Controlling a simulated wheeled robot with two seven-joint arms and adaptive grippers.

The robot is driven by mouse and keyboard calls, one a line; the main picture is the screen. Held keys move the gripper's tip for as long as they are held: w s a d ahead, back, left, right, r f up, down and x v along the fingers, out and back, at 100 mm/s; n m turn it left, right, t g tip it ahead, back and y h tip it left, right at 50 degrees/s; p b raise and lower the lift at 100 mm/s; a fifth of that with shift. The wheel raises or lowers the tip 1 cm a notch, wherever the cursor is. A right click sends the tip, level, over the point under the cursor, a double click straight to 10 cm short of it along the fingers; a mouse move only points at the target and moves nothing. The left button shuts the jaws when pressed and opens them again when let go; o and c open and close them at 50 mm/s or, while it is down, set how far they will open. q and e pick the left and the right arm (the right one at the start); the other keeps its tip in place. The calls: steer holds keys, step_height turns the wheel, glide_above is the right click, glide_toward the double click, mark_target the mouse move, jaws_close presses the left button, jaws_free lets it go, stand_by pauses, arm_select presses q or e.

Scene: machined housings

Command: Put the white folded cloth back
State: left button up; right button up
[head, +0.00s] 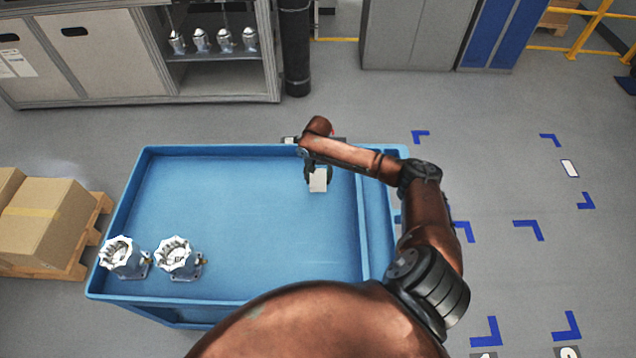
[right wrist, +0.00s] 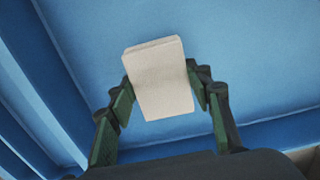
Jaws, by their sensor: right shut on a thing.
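The white folded cloth (head: 318,181) is a small off-white block at the far right part of the blue cart's tray. My right gripper (head: 317,173) is shut on it. In the right wrist view the cloth (right wrist: 160,78) sits between the two green-padded fingers of the right gripper (right wrist: 161,95), with blue tray surface behind it. I cannot tell whether the cloth touches the tray floor. My left gripper is not in view.
The blue cart (head: 240,300) has raised rims and a narrow side compartment at right. Two machined housings (head: 123,257) (head: 175,257) stand at its near left. The tray's middle is clear. A shelf (head: 215,55) with several metal parts stands behind; boxes (head: 40,228) on a pallet are left.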

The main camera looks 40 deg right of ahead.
mark_target(318, 178)
steer(key=shift+f, duration=1.5)
steer(key=shift+f, duration=0.2)
steer(key=o, duration=1)
step_height(318, 178, up, 12)
steer(key=shift+r+p, duration=0.2)
steer(key=shift+p, duration=0.25)
